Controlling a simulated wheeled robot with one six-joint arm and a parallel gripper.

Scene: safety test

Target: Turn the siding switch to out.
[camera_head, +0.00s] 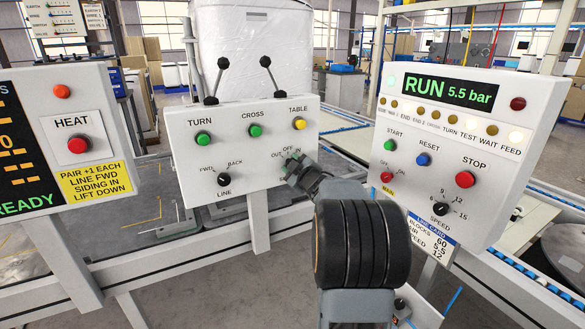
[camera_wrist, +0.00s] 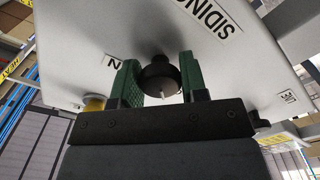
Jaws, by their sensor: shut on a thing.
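The siding switch is a black knob (camera_wrist: 158,76) on the underside-facing grey panel in the wrist view. My gripper (camera_wrist: 160,84) has its two green fingers on either side of the knob, shut on it. A SIDING label (camera_wrist: 207,12) is above. In the head view my gripper (camera_head: 295,172) is at the lower right of the centre panel (camera_head: 185,150), below the OUT, OFF and IN labels, and hides the knob.
The centre panel also carries a LINE knob (camera_head: 223,179), green TURN (camera_head: 203,138) and CROSS buttons, a yellow TABLE button (camera_head: 299,123) and two levers above. The right panel (camera_head: 470,125) reads RUN 5.5 bar and has a red STOP button. A HEAT panel (camera_head: 20,180) is at left.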

